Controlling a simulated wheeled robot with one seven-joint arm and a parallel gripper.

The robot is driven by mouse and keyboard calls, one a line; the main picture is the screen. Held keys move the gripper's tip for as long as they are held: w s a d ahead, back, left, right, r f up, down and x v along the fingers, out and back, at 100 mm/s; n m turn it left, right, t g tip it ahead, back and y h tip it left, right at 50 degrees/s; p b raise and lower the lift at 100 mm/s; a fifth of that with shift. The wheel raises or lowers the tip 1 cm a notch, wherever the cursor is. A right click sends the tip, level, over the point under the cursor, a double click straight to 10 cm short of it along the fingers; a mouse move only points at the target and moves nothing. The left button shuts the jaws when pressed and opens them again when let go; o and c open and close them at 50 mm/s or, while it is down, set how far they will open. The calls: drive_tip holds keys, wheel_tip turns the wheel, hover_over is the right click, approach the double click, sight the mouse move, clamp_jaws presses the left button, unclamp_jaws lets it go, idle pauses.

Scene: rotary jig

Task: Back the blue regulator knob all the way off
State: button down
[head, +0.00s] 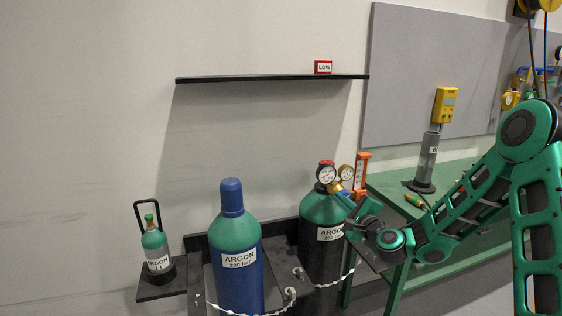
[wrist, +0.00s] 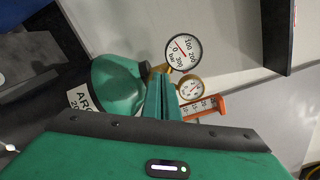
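The regulator (head: 339,187) is a brass body with two round gauges, on top of the right-hand argon cylinder (head: 315,243), which is dark with a green shoulder. A small patch of blue at the regulator's lower right looks like the blue knob (head: 345,200). My gripper (head: 352,206) is right at this spot, its fingers pointing at the regulator. In the wrist view the green fingers (wrist: 162,97) lie close together in front of the regulator and hide the knob. I cannot tell whether they touch or hold it.
A large gauge (wrist: 183,52), a smaller gauge (wrist: 190,88) and an orange flow tube (wrist: 203,107) stand close to my fingers. A blue argon cylinder (head: 238,265) is to the left. A chain (head: 335,281) crosses in front. A green bench (head: 440,178) lies right.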

drive_tip(key=shift+f, duration=0.65)
idle(0.4)
drive_tip(key=shift+s+a, duration=0.1)
drive_tip(key=shift+a, duration=0.15)
drive_tip(key=shift+a+v, duration=0.15)
drive_tip(key=shift+v, duration=1.35)
drive_tip(key=shift+a+v, duration=0.1)
drive_tip(key=shift+v, duration=1.35)
drive_tip(key=shift+s+r, duration=0.1)
drive_tip(key=shift+r, duration=0.05)
drive_tip(key=w+a+n, duration=0.1)
drive_tip(key=w+n, duration=0.5)
drive_tip(key=shift+r, duration=0.35)
drive_tip(key=shift+d, duration=0.15)
